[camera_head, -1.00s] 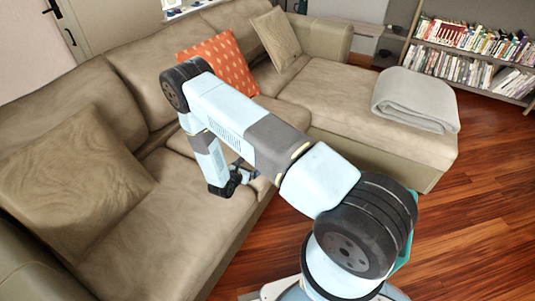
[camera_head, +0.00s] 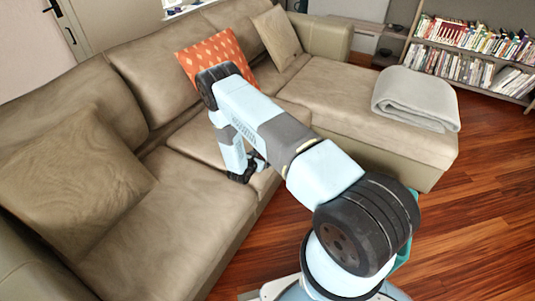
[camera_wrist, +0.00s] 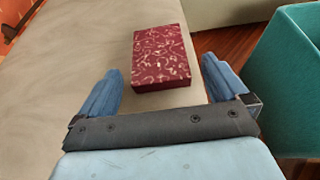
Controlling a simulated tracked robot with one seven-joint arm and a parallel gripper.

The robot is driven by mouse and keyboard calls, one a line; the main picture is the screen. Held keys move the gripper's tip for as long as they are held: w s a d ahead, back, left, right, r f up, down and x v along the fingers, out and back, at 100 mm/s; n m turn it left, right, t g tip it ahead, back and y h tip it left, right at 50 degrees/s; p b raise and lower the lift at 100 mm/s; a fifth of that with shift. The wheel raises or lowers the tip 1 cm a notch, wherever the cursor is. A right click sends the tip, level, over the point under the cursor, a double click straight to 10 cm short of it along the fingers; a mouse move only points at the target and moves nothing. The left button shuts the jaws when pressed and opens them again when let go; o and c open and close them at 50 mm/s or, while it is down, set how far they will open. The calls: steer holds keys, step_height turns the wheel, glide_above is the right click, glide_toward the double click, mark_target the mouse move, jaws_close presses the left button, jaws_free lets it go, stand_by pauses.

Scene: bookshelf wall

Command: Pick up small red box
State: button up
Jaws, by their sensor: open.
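The small red box (camera_wrist: 161,57) has a pale swirling pattern and lies on the beige sofa seat (camera_wrist: 70,75) in the wrist view. My gripper (camera_wrist: 158,78) is open, its two blue fingers apart to the left and right. The box shows beyond and between the fingertips, and neither finger touches it. In the head view my gripper (camera_head: 254,167) is low over the sofa seat near its front edge. The box cannot be made out in the head view, where my arm covers that part of the seat.
A teal bin-like object (camera_wrist: 285,75) stands close right of my gripper in the wrist view. An orange cushion (camera_head: 217,55) leans on the sofa back behind my arm. A grey folded blanket (camera_head: 416,98) lies on the chaise. Wooden floor (camera_head: 470,200) is open at right.

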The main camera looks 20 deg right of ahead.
steer(key=shift+w+d+f, duration=0.1)
steer(key=shift+w+d, duration=0.1)
steer(key=c, duration=1.1)
